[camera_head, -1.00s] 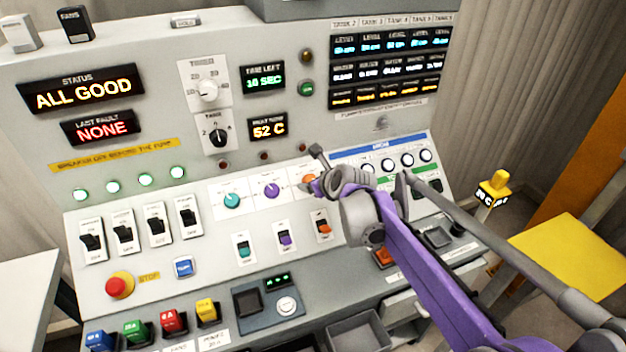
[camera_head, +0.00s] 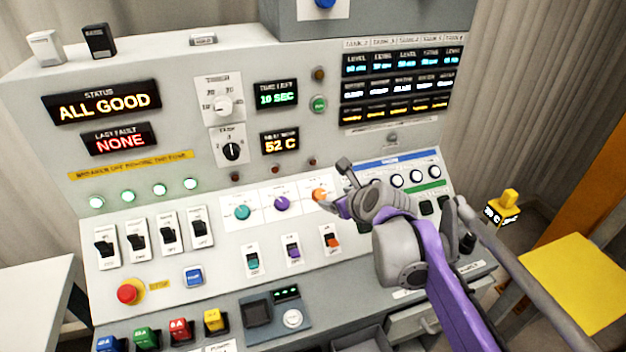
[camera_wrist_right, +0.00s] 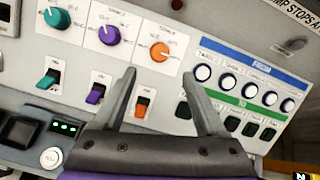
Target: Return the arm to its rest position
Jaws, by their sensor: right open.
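My right arm, purple and grey, reaches in from the lower right in the head view. Its gripper (camera_head: 338,186) is open and empty in front of the console (camera_head: 330,262), near the orange knob (camera_head: 320,195). In the right wrist view the two fingers (camera_wrist_right: 165,105) stand apart. The orange knob (camera_wrist_right: 159,52) and the orange switch (camera_wrist_right: 142,107) show in the gap between them, with nothing held. The status display (camera_head: 102,102) reads ALL GOOD and the last fault display (camera_head: 119,139) reads NONE. My left gripper is not in view.
A teal knob (camera_head: 242,212) and a purple knob (camera_head: 282,204) sit left of the gripper. A red stop button (camera_head: 128,293) is at lower left. A yellow-topped stool (camera_head: 580,285) and a yellow device (camera_head: 508,203) stand at right. A white table (camera_head: 35,290) is at left.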

